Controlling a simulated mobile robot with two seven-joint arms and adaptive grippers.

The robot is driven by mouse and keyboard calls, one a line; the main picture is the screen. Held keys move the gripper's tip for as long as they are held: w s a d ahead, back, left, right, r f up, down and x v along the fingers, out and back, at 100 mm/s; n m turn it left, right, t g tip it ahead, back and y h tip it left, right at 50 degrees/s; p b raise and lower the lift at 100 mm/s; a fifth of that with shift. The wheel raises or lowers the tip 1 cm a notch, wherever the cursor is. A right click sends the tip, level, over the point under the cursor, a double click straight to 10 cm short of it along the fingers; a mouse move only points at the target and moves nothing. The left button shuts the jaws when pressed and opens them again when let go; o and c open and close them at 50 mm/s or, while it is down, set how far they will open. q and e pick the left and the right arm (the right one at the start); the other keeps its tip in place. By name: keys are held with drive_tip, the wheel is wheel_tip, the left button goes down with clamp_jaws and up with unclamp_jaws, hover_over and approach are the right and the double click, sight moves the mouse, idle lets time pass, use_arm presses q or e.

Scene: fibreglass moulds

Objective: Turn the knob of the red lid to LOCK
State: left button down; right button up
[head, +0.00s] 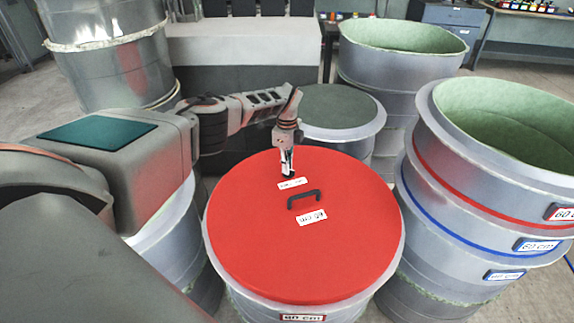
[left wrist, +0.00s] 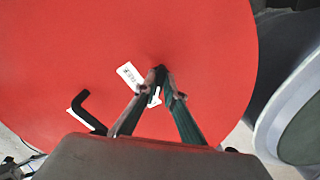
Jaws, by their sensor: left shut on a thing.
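The red lid (head: 265,235) lies on a round metal mould in the middle of the head view and fills much of the left wrist view (left wrist: 200,40). A black handle (head: 304,198) stands on it; part of it shows in the left wrist view (left wrist: 88,112). A small dark knob (left wrist: 158,78) sits beside a white label (head: 292,184) near the lid's far side. My left gripper (head: 288,172) points down at the knob, its fingertips shut on it in the left wrist view (left wrist: 160,88). The fingers hide most of the knob, so its pointing direction is unclear. My right gripper is not in view.
A stack of open moulds (head: 480,215) with red and blue bands stands close on the right. A mould with a grey-green top (head: 335,105) stands just behind the lid. Another open mould (head: 400,60) is at the back. A metal stack (head: 105,60) stands back left.

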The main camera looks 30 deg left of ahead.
use_arm(q)
drive_tip(key=c, duration=2.1)
unclamp_jaws()
drive_tip(key=shift+c, duration=0.2)
drive_tip(key=shift+w+r, duration=0.1)
drive_tip(key=shift+r, duration=0.55)
wheel_tip(320, 180, up, 11)
drive_tip(key=shift+f, duration=0.15)
